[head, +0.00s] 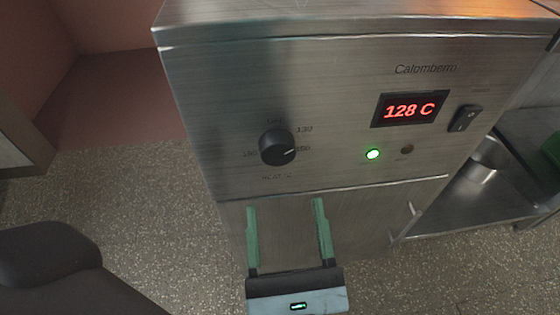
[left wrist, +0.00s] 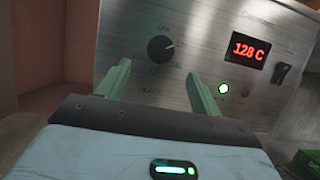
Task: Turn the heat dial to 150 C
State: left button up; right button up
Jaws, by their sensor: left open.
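The black heat dial (head: 277,147) is on the steel front panel of the grill, ringed by faint temperature marks. Its light pointer line faces right, near a mark that I cannot read surely. The red display (head: 409,110) reads 128 C. The dial also shows in the left wrist view (left wrist: 161,49), beyond the fingertips. My left gripper (head: 285,204) is open and empty, its two green fingers pointing up toward the panel, just below the dial in the head view. The fingers are apart from the dial. My right gripper is not in view.
A green light (head: 373,154) glows below the display, with a dark lamp (head: 407,150) beside it. A black rocker switch (head: 466,118) is right of the display. A steel shelf (head: 470,205) with a metal container (head: 487,157) stands at right. Speckled floor is open at left.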

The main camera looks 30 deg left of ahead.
aim_at(279, 159)
pick_arm(q)
jog(key=x, duration=0.6)
jog(key=shift+w+a+r, duration=0.2)
jog(key=shift+w+a, duration=0.05)
jog(key=shift+w, duration=0.15)
jog(key=shift+w+a, duration=0.1)
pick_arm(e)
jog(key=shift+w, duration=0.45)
pick_arm(q)
jog(key=shift+c, duration=0.5)
